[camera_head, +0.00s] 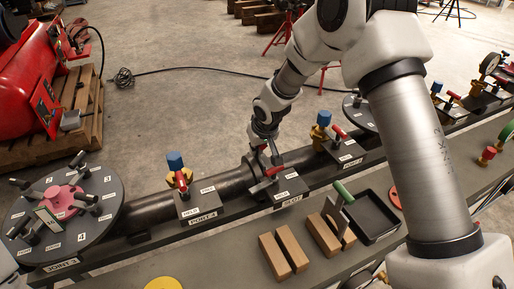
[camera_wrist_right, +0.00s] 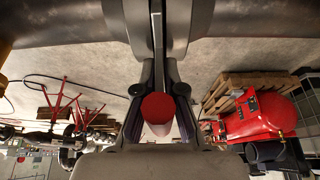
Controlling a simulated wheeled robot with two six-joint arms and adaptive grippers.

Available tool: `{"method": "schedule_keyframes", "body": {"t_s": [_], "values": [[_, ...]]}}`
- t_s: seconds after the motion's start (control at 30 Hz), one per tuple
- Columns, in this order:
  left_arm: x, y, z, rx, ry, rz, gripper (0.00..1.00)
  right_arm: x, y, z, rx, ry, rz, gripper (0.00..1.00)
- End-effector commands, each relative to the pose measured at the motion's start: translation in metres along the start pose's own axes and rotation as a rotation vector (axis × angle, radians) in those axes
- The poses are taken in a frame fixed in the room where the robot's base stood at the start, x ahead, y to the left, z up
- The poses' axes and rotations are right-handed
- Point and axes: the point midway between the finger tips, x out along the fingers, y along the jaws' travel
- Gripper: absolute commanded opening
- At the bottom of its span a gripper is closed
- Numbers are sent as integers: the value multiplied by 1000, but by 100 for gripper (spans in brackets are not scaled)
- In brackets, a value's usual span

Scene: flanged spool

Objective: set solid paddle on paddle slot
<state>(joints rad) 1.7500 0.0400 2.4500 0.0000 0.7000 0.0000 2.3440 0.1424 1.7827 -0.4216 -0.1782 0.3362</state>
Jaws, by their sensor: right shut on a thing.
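My right gripper (camera_head: 265,150) reaches down over the dark pipe at the slot. In the wrist view its fingers (camera_wrist_right: 158,120) are shut on the solid paddle's red handle (camera_wrist_right: 158,108), whose round end faces the camera. A thin grey edge rises from between the fingers toward the pipe. The paddle slot, with its labelled block (camera_head: 284,190), is on the pipe between the two ports, right below the gripper. A red part shows just under the fingers. The gripper and fittings hide the paddle's plate, so I cannot tell how deep it sits. My left gripper is not in view.
Valves with blue caps stand at the left port (camera_head: 177,170) and right port (camera_head: 320,130). A green-handled paddle (camera_head: 345,195) stands in wooden blocks (camera_head: 282,255) beside a black tray (camera_head: 372,215). A round flange plate (camera_head: 95,210) is at left. A red compressor (camera_head: 35,70) sits on a pallet.

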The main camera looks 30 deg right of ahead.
Motion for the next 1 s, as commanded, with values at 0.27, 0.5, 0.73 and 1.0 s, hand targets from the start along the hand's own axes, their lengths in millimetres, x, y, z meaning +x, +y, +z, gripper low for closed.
{"method": "schedule_keyframes", "body": {"t_s": [0.27,0.5,0.73,1.0], "values": [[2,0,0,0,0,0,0,2,0,0,0,3,0,0],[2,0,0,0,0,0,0,2,0,0,0,2,0,37],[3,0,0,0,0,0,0,1,0,1,0,-1,0,37],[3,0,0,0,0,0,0,-51,0,0,1,5,-1,37]]}}
